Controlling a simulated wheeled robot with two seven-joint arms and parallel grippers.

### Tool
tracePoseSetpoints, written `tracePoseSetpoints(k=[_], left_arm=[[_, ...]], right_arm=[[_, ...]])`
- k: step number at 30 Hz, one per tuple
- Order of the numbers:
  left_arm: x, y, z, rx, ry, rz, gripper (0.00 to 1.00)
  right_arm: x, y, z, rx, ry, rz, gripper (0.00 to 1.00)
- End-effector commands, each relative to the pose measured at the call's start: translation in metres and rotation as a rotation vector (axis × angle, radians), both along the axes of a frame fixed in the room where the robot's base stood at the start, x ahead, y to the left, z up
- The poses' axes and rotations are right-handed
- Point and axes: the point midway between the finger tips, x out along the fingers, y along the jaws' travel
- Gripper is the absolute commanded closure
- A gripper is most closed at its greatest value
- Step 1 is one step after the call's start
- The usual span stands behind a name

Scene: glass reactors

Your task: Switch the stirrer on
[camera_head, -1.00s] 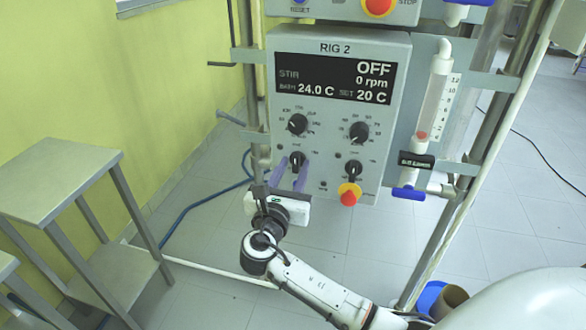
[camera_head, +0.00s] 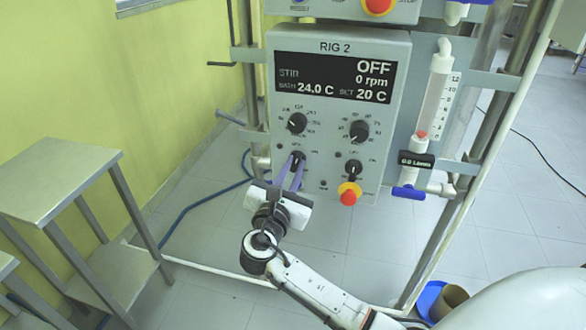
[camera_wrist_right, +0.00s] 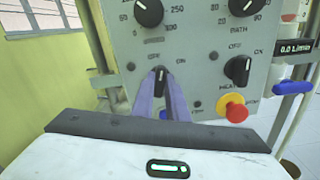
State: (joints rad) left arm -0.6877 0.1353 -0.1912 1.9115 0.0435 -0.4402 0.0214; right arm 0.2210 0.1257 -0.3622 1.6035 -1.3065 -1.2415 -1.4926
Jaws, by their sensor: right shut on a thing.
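The control box (camera_head: 336,60) of RIG 2 hangs on a metal frame. Its display (camera_head: 334,78) reads STIR OFF, 0 rpm, bath 24.0 C, set 20 C. The lower left knob (camera_head: 297,158), a black switch marked OFF and ON, is between the purple fingertips of my right gripper (camera_head: 292,170). In the right wrist view the right gripper (camera_wrist_right: 161,88) has its fingers closed around this knob (camera_wrist_right: 160,76), hiding most of it. My left gripper is not in view.
The lower right knob (camera_head: 353,168) sits just right of my right gripper, above a red and yellow emergency button (camera_head: 348,194). Two dials sit above. A flow meter (camera_head: 434,100) with a blue valve (camera_head: 408,193) is on the right. A metal stand (camera_head: 60,175) is on the left.

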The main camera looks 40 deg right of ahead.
Motion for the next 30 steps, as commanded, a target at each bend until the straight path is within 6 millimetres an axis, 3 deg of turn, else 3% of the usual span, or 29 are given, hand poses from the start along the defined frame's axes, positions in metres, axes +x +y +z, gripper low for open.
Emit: tracePoseSetpoints(k=[18, 30], left_arm=[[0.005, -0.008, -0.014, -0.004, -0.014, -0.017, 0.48], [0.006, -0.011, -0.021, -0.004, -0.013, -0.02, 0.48]], right_arm=[[-0.002, -0.001, -0.005, 0.362, -0.421, -0.001, 1.0], [-0.003, -0.002, -0.004, 0.485, -0.566, -0.002, 1.0]])
